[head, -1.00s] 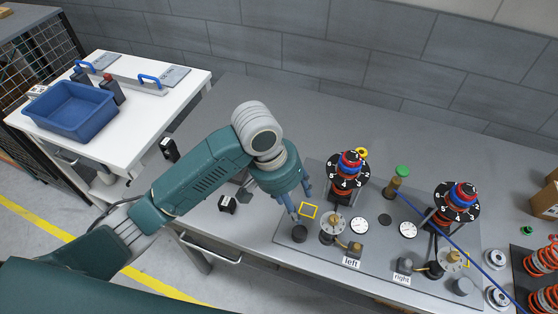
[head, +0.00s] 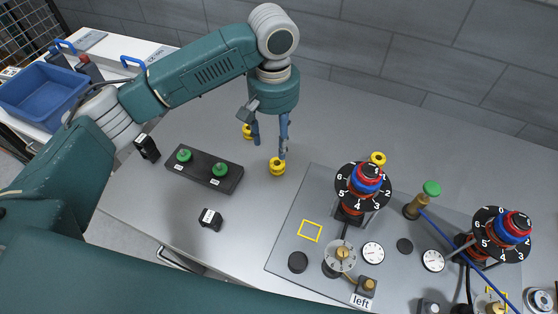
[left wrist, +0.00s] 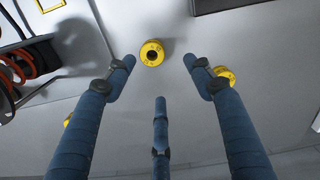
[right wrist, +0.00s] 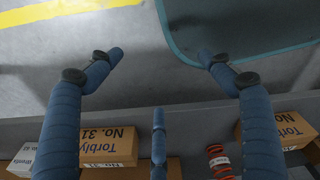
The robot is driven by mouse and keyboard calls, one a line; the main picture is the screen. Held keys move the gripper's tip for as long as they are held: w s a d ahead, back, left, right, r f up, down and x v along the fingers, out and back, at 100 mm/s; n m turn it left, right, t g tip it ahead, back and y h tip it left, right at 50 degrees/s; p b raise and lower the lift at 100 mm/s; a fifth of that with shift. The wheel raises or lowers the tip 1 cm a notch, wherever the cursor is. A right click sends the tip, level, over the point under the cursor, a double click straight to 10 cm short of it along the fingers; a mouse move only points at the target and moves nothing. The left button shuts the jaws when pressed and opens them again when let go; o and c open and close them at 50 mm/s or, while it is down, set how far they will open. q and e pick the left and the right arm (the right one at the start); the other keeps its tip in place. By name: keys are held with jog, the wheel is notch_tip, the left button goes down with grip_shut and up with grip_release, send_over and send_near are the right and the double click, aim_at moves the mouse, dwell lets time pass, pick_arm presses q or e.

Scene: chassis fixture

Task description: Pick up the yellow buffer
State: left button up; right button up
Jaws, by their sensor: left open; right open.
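Yellow ring-shaped buffers stand on the grey bench. One yellow buffer (head: 277,167) is just below my left gripper (head: 270,143), and another yellow buffer (head: 247,131) is beside a finger, partly hidden. A third yellow buffer (head: 378,158) is behind the left dial post. In the left wrist view, a yellow buffer (left wrist: 152,53) shows between the spread fingertips of my left gripper (left wrist: 159,64). Another yellow buffer (left wrist: 224,75) is partly hidden by the right finger. My left gripper is open and empty. My right gripper (right wrist: 160,56) is open and empty over the floor.
A black block (head: 203,170) with two green knobs lies left of the buffers. A small black box (head: 210,218) is in front of it. The fixture plate (head: 290,235) with dials and posts fills the right. A blue bin (head: 42,100) stands on a white table.

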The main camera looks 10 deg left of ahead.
aim_at(277, 162)
pick_arm(q)
jog(key=f, duration=0.2)
jog(key=shift+s+f, duration=0.3)
jog(key=shift+s, duration=0.1)
jog(key=shift+d+f+p, duration=0.1)
jog(key=shift+f+p, duration=0.2)
jog(key=shift+f, duration=0.05)
jog(key=f, duration=0.1)
jog(key=f+p, duration=0.1)
jog(key=f, duration=0.2)
jog(key=shift+s+d+f, duration=0.1)
jog(key=shift+s+d, duration=0.15)
jog(key=shift+d, duration=0.05)
jog(key=shift+f, duration=0.25)
jog(key=c, duration=1.2)
pick_arm(e)
jog(key=s+r, duration=0.2)
jog(key=s, duration=0.1)
jog(key=shift+a, duration=0.15)
